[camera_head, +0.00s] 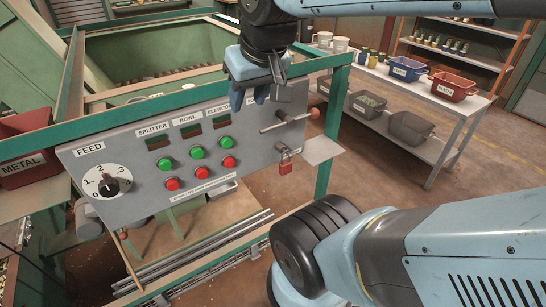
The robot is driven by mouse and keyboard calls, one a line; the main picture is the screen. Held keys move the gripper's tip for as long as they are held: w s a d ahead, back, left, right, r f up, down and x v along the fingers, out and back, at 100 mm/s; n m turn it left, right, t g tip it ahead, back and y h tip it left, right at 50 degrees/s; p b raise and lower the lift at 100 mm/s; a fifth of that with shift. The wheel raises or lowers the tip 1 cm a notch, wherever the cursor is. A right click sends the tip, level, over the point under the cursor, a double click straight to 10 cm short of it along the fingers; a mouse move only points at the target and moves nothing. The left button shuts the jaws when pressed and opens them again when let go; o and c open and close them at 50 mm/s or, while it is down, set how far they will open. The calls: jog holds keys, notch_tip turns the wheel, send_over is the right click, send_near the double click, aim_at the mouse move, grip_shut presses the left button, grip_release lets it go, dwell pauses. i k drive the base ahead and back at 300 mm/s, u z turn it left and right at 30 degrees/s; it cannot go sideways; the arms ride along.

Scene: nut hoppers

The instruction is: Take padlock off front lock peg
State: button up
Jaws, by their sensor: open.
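A small red padlock (285,167) with a metal shackle hangs at the right end of the grey control panel (130,205). It hangs below a lever with an orange knob (315,113). The lock peg itself is too small and too covered by the shackle to make out clearly. My gripper (249,98) is open, with its blue fingers pointing down in front of the panel's upper right part. It is above and to the left of the padlock, apart from it, and nothing shows between the fingers. It hides part of the panel's labels.
A small grey ledge (322,151) juts out to the right of the padlock. The panel bears a feed dial (108,183) and several green and red buttons. A green frame post (329,140) stands behind. A table with blue (408,69) and red (452,86) bins is at the right.

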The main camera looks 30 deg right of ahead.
aim_at(286, 167)
jog(key=u, duration=0.75)
jog(key=i, duration=0.1)
jog(key=z, duration=2.7)
jog(key=k, duration=1.1)
jog(key=u, duration=1.3)
